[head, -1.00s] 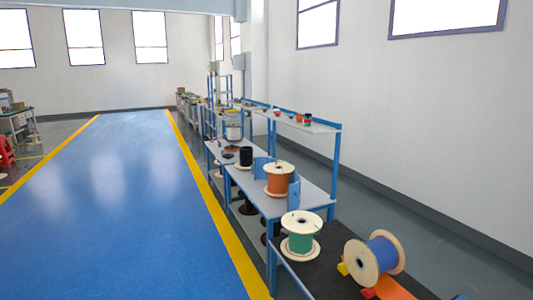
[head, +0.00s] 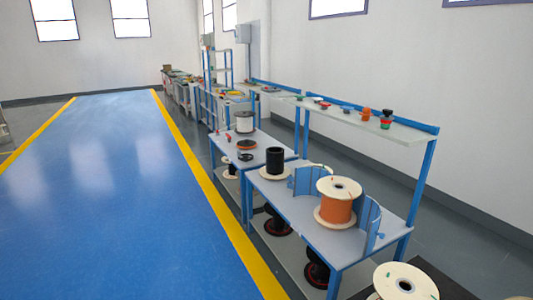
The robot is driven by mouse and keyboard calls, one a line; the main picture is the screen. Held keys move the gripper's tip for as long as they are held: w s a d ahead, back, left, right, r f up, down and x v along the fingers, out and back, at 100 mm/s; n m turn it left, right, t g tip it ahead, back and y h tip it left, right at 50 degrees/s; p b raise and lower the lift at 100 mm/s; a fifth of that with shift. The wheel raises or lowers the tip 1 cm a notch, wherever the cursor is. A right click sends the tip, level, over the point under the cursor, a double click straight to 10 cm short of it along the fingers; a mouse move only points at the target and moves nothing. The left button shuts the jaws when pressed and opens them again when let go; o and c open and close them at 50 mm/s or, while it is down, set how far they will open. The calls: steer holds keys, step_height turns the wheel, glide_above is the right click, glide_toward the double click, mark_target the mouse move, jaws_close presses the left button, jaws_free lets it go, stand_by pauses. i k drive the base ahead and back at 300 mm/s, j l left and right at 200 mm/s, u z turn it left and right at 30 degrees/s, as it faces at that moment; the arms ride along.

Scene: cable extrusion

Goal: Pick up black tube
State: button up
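A black tube (head: 275,160) stands upright on the grey-topped blue workbench (head: 292,202), toward its far left end. It looks like a short black cylinder, and a pale disc (head: 274,173) shows at its base. An orange cable spool (head: 337,205) with pale flanges stands nearer on the same bench, to the right of the black tube. My gripper does not show in the head view.
Curved blue plates (head: 368,216) stand beside the orange spool. A glass shelf (head: 360,120) with small coloured items hangs above the bench. Another spool (head: 405,283) is at the bottom right. The blue floor lane (head: 110,200) on the left is clear.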

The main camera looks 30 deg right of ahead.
mark_target(275, 155)
steer(key=i+z, duration=0.1)
steer(key=i, duration=1.15)
steer(key=i+j+z, duration=0.1)
steer(key=i, duration=1.15)
steer(key=i+z, duration=0.2)
steer(key=i, duration=0.25)
steer(key=i+z, duration=0.2)
steer(key=i, duration=0.25)
steer(key=i+j+z, duration=0.25)
steer(key=i, duration=0.2)
steer(key=i+l, duration=0.5)
steer(key=i+z, duration=0.05)
steer(key=i, duration=0.05)
